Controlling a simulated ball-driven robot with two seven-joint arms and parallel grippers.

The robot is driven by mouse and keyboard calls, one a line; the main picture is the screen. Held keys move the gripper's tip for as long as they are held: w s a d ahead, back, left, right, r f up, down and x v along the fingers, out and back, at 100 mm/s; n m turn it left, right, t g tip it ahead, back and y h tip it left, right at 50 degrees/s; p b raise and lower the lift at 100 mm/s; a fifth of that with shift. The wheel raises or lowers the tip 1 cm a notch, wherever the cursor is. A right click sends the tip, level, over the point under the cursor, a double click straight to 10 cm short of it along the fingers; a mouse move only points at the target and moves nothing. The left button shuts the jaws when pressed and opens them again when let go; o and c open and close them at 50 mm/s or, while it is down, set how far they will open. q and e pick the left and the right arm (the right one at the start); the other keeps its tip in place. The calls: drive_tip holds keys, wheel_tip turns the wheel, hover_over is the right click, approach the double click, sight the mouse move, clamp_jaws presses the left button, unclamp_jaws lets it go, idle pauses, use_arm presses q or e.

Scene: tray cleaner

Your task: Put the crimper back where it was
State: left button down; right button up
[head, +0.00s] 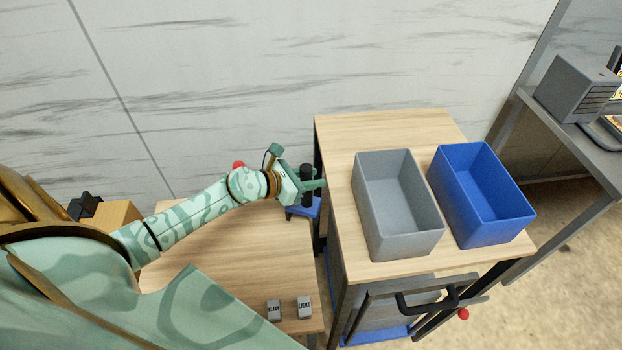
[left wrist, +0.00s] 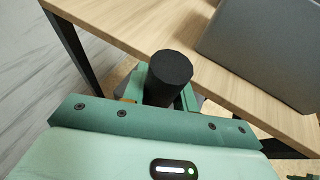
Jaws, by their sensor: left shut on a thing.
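My left gripper (head: 306,187) is shut on a black cylinder (head: 307,172), held upright just left of the higher wooden table. The cylinder also shows in the left wrist view (left wrist: 170,72), between the fingers. Its round end faces the camera and its lower part is hidden. I cannot tell from its shape whether it is the crimper; nothing else in view is clearly a crimper. My right gripper is not in view.
A grey bin (head: 400,249) and a blue bin (head: 490,234), both empty, stand on the higher wooden table (head: 340,128). Two grey blocks, marked HEAVY (head: 274,309) and LIGHT (head: 304,307), sit on the lower wooden table (head: 230,275). A grey desk (head: 570,140) stands at right.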

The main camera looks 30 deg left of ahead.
use_arm(q)
drive_tip(key=c, duration=1.5)
unclamp_jaws()
drive_tip(key=shift+f, duration=0.2)
drive_tip(key=o, duration=0.4)
drive_tip(key=shift+r, duration=0.1)
drive_tip(key=shift+r, duration=0.2)
drive_tip(key=v, duration=1.2)
